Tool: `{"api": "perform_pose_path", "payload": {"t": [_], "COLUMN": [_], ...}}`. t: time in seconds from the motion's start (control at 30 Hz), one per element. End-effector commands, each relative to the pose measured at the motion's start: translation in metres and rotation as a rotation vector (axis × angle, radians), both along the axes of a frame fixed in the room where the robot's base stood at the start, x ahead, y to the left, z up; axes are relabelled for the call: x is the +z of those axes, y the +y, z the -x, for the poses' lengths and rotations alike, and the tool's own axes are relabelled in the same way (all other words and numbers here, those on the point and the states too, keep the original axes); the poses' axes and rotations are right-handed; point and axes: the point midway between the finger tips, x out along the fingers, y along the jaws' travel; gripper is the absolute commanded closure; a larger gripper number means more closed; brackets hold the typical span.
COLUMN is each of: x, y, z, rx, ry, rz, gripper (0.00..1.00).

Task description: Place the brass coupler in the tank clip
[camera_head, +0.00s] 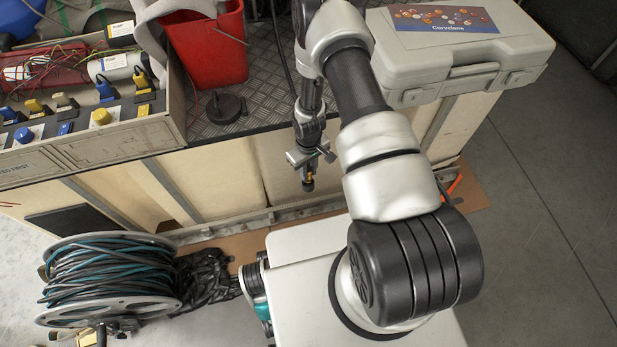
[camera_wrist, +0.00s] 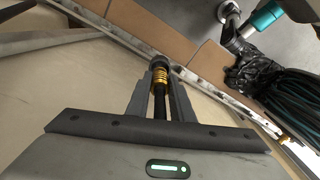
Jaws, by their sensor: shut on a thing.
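The brass coupler (camera_wrist: 160,76) is a slim upright-looking piece with a gold ribbed band between dark ends. My gripper (camera_wrist: 160,92) is shut on it, with one finger on each side in the wrist view. In the head view my gripper (camera_head: 308,165) hangs in front of the bench's pale front panels. The coupler (camera_head: 308,182) points down below the jaws there, clear of the floor. I cannot make out the tank clip in either view.
A hose reel (camera_head: 108,282) with dark and teal hose stands on the floor at lower left. The bench carries a red bucket (camera_head: 207,45), a black round-based object (camera_head: 226,107), a toolbox of cables and switches (camera_head: 80,140), and a grey case (camera_head: 455,60). Floor at right is clear.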

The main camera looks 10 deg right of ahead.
Motion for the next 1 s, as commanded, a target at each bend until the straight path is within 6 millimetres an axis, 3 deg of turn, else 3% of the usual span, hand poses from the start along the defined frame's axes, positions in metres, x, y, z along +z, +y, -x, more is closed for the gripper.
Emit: {"api": "perform_pose_path", "payload": {"t": [0.3,0.67,0.7,0.8,1.0], "x": [-0.039,-0.043,-0.042,-0.041,-0.041], "y": [0.000,0.000,0.000,0.000,0.000], "z": [0.001,0.000,0.001,0.001,0.001], "rx": [0.000,0.000,0.000,0.000,0.000], "ry": [0.002,0.001,0.001,0.001,0.001], "rz": [0.001,0.000,0.000,0.000,0.000], "gripper": [1.00,1.00,0.76,0.61,0.61]}}
